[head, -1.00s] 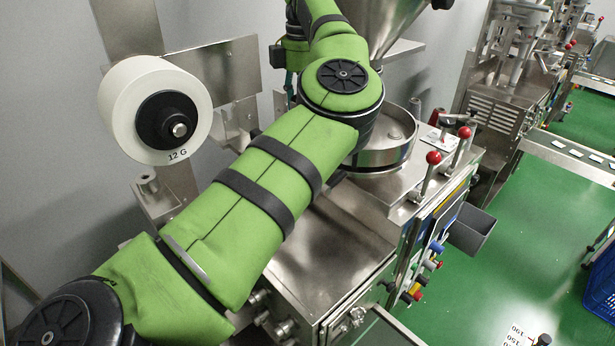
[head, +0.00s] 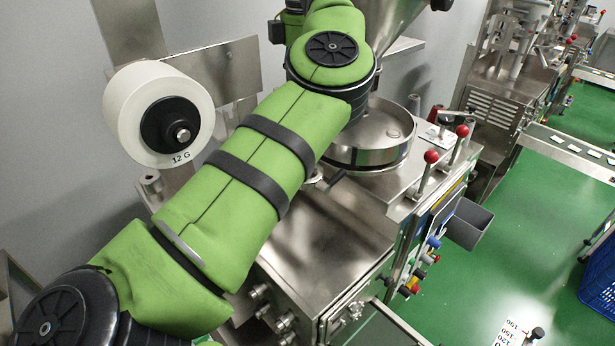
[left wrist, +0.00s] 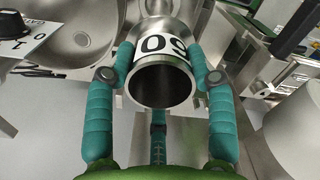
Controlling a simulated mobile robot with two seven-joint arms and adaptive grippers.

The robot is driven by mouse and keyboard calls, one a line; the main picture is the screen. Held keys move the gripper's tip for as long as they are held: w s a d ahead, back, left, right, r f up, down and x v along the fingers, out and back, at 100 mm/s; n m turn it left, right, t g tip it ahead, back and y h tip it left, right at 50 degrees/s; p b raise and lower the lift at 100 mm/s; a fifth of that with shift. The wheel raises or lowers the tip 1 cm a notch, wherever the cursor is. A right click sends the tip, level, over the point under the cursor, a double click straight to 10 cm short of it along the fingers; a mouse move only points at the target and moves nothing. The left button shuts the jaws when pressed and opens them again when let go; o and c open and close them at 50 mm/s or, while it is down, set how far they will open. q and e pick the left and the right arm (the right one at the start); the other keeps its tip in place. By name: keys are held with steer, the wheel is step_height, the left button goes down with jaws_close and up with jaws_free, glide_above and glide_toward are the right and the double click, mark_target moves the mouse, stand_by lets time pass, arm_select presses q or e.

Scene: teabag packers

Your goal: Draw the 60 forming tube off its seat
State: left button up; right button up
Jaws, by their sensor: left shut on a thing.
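In the left wrist view, a shiny metal forming tube (left wrist: 165,22) bears a white label (left wrist: 160,46) with black digits that read as 60 upside down. Its dark open mouth faces the camera. My left gripper (left wrist: 160,53) has its teal fingers on both sides of the tube, near the label, and is shut on it. I cannot tell whether the tube touches its seat, which is hidden. In the head view my green left arm covers the gripper and the tube. My right gripper is in neither current view.
A white roll marked 12 G (head: 124,122) hangs at the left of the machine. A round metal pan (head: 375,140) and red-knobbed levers (head: 431,156) stand right of my arm. The metal machine top (head: 315,238) is bare in front.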

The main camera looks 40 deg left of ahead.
arm_select(q)
steer(key=shift+r, duration=2.75)
